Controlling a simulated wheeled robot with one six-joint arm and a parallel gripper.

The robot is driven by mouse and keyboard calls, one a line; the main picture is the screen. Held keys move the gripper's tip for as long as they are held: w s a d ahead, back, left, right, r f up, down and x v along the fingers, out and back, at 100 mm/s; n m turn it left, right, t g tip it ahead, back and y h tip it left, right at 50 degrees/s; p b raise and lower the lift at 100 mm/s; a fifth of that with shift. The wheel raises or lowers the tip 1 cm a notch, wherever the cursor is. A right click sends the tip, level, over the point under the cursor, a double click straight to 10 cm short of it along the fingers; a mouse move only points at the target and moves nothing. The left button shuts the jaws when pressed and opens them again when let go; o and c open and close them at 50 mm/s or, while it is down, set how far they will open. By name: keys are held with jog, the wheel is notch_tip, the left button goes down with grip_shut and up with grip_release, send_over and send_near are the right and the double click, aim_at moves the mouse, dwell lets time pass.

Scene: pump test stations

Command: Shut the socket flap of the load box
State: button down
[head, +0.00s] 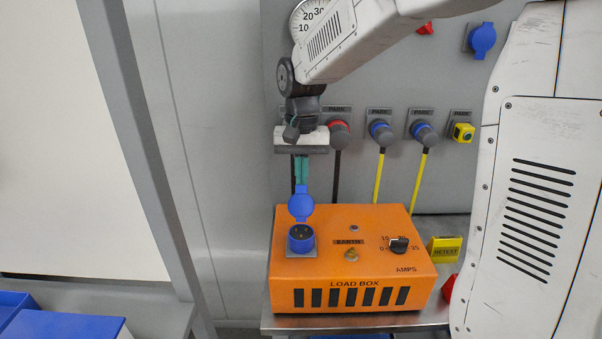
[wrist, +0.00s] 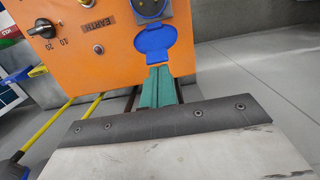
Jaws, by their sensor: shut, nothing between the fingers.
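The orange load box (head: 330,270) stands on a metal bench. Its blue socket (head: 300,238) is at the back left of the top face, with pins showing inside. The blue socket flap (head: 301,206) stands open, raised at the back of the socket. In the wrist view the flap (wrist: 157,42) hangs open beside the socket (wrist: 150,8). My gripper (head: 301,181) points down just behind the flap, its teal fingers shut and empty. In the wrist view the fingertips (wrist: 158,72) are very close to the flap's outer edge; I cannot tell whether they touch it.
Parked plugs with blue (head: 382,133) and red (head: 338,133) collars hang on the grey back panel, their cables running down behind the box. A yellow sign (head: 444,249) stands right of the box. Blue bins (head: 60,328) are at the lower left.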

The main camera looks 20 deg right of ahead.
jog(key=shift+r, duration=0.1)
jog(key=shift+s+r+t, duration=0.1)
jog(key=shift+s+t, duration=0.15)
jog(key=shift+t, duration=0.15)
